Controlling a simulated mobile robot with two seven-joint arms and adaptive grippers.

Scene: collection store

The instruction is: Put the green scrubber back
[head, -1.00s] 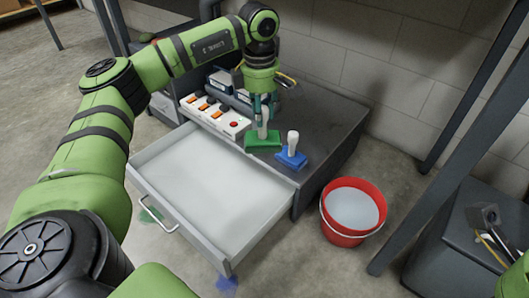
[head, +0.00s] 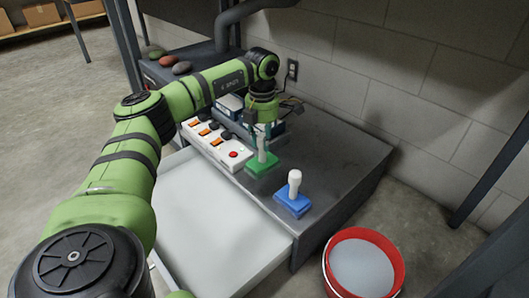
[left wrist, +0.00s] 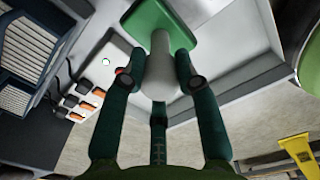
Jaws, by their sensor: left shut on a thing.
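The green scrubber (head: 262,164) has a flat green block and a white upright handle. My left gripper (head: 263,132) is shut on the handle from above, over the dark cabinet top (head: 345,152). In the left wrist view, the fingers of my left gripper (left wrist: 162,85) close around the white handle of the green scrubber (left wrist: 148,20). The block is beside the end of the power strip; whether it touches the cabinet top is unclear. The open drawer (head: 203,212) is pale and looks empty where visible, partly hidden by my arm. My right gripper is not in view.
A blue scrubber (head: 293,202) stands near the cabinet's front edge. The white power strip (head: 215,143) and dark boxes (head: 230,104) lie behind and left. A red bucket (head: 364,268) stands on the floor at the right. The right part of the cabinet top is clear.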

